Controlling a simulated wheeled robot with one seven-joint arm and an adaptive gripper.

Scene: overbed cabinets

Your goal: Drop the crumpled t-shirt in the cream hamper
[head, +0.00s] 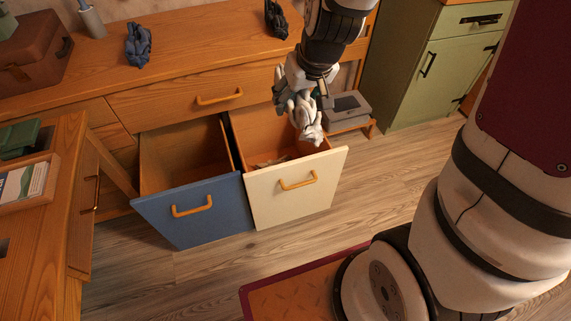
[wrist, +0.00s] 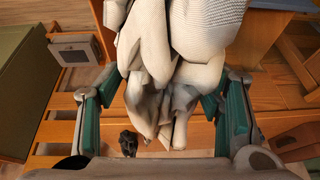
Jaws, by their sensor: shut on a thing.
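The crumpled t-shirt (head: 302,112) is whitish grey and hangs in loose folds. In the wrist view the t-shirt (wrist: 200,45) fills the upper middle, between the green-edged fingers of my gripper (wrist: 165,110). My gripper (head: 305,92) is shut on it in the head view. The cream hamper (head: 262,200) is a pulled-out bin with a cream front and an orange handle. The t-shirt hangs over the right part of its opening in the head view. Some light cloth (head: 270,162) lies inside. The exact height of the t-shirt above the rim is hard to tell.
A blue-fronted bin (head: 190,215) stands open just left of the cream one. Dark crumpled cloths (head: 138,45) and (head: 276,18) lie on the wooden counter (head: 200,45). A grey box (head: 347,108) sits right of the bins, before a green cabinet (head: 420,75).

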